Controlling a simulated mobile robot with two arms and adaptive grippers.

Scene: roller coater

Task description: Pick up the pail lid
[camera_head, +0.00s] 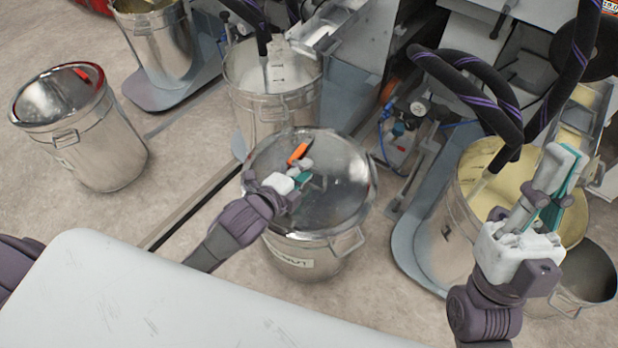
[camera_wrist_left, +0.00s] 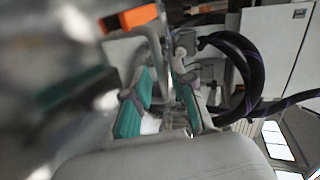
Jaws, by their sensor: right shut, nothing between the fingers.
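The round metal pail lid (camera_head: 338,170) lies on a silver pail (camera_head: 290,255) in the middle of the head view. Its orange handle (camera_head: 298,153) stands up near the lid's centre and shows at the upper left of the left wrist view (camera_wrist_left: 130,18). My left gripper (camera_head: 304,174) is over the lid, just in front of the handle. Its teal pads (camera_wrist_left: 160,95) are apart in the left wrist view, with the handle outside them. My right gripper (camera_head: 556,170) is shut and empty in front of a pail of pale yellow liquid (camera_head: 455,215).
Another lidded pail (camera_head: 85,150) with a red handle stands at the left. An open pail (camera_head: 260,115) stands behind the middle one. Black hoses (camera_head: 480,85) hang near my right arm. A machine (camera_head: 355,55) fills the back.

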